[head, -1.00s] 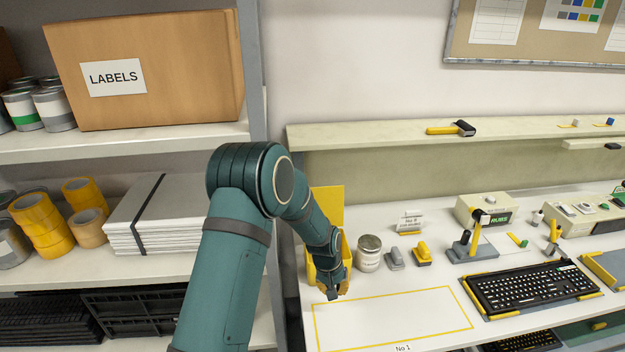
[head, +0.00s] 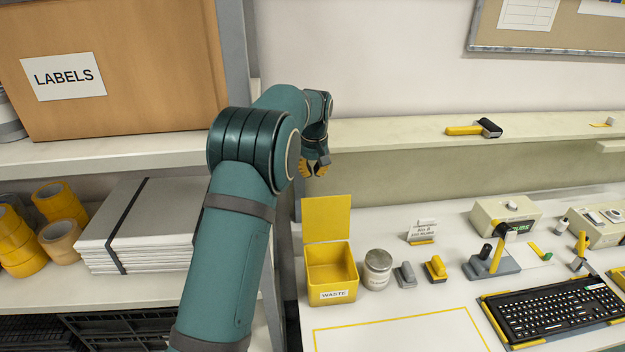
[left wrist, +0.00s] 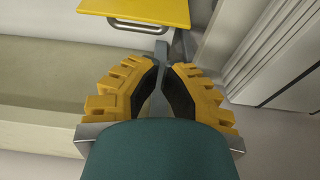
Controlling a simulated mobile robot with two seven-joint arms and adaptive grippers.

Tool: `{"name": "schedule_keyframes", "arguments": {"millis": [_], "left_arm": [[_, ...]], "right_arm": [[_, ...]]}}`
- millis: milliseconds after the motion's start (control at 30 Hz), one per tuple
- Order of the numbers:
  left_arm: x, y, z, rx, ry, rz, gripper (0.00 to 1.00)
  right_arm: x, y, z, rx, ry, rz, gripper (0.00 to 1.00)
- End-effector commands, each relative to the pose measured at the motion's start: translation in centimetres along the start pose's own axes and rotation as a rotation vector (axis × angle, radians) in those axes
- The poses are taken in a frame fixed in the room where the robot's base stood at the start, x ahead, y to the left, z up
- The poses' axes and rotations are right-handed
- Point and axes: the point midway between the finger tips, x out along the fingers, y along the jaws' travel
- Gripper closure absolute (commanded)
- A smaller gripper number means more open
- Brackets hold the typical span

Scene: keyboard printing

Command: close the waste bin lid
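The yellow waste bin (head: 333,292), labelled WASTE, stands at the left end of the bench. Its flat yellow lid (head: 327,218) stands upright at the back edge, so the bin is open and looks empty. My left gripper (head: 314,171) is above and behind the lid, apart from it, with yellow fingers pointing down. In the left wrist view a yellow plate with a grey bar along its edge, apparently the lid (left wrist: 140,10), lies beyond the fingertips. The left fingers (left wrist: 161,66) are close together with nothing seen between them. My right gripper is not in view.
A jar (head: 377,270) stands just right of the bin, beside small grey and yellow blocks (head: 436,268). A raised ledge (head: 400,131) runs behind the bench. A shelving post (head: 238,50) and stacked sheets (head: 150,220) are close on the left.

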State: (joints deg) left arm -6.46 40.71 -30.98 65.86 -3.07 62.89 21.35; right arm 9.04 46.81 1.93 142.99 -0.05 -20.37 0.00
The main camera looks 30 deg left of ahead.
Motion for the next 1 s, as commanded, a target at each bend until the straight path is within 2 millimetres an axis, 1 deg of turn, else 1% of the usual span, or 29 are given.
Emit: {"name": "schedule_keyframes", "arguments": {"millis": [300,500,700,1000], "left_arm": [[5.3,-0.1,0.1,0.0,-0.004,-0.003,1.0],[8.1,-0.1,0.1,0.001,-0.003,-0.002,1.0],[9.3,0.0,0.1,0.001,-0.002,0.0,1.0],[9.4,0.0,0.1,0.001,-0.001,0.0,1.0]], "right_arm": [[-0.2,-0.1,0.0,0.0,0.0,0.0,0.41],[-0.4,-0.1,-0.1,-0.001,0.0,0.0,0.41],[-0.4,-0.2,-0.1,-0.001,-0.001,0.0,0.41],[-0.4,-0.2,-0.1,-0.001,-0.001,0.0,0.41]]}}
